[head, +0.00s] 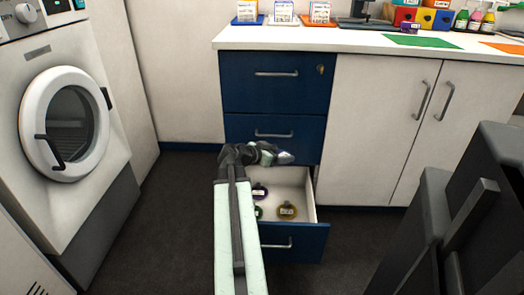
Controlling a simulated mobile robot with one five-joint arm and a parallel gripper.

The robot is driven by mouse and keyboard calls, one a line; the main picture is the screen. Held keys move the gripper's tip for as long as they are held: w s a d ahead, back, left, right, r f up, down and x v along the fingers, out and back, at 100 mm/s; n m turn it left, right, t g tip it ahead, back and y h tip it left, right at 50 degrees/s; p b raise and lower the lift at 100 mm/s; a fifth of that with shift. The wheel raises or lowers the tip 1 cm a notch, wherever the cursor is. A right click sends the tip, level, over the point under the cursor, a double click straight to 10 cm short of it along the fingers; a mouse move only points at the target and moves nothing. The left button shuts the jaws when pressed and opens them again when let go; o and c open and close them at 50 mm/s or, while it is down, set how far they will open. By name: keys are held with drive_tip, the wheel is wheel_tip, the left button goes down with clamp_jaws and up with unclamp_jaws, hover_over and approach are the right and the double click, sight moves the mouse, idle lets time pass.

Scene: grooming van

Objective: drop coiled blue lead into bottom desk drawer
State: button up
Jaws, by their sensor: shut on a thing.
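The bottom desk drawer (291,243) is pulled open, with its white inside showing below the desk's blue drawer fronts. My gripper (284,158) is above the back part of the open drawer, pointing right. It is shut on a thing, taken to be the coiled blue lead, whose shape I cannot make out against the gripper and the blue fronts. My arm covers the drawer's left side.
The middle drawer (301,145) and top drawer (240,85) are shut. A white counter (330,40) above holds cards, boxes and bottles. A washer (70,125) stands at left. Dark floor is clear between it and the drawer.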

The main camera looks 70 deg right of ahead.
drive_tip(key=shift+d, duration=0.1)
drive_tip(key=shift+w+f+b, duration=0.15)
drive_tip(key=shift+f+b, duration=0.4)
wheel_tip(320, 180, down, 5)
drive_tip(key=b, duration=0.5)
drive_tip(key=shift+w, duration=0.1)
drive_tip(key=o, duration=1.5)
drive_tip(key=shift+c, duration=0.2)
drive_tip(key=p+v, duration=0.3)
drive_tip(key=v, duration=0.5)
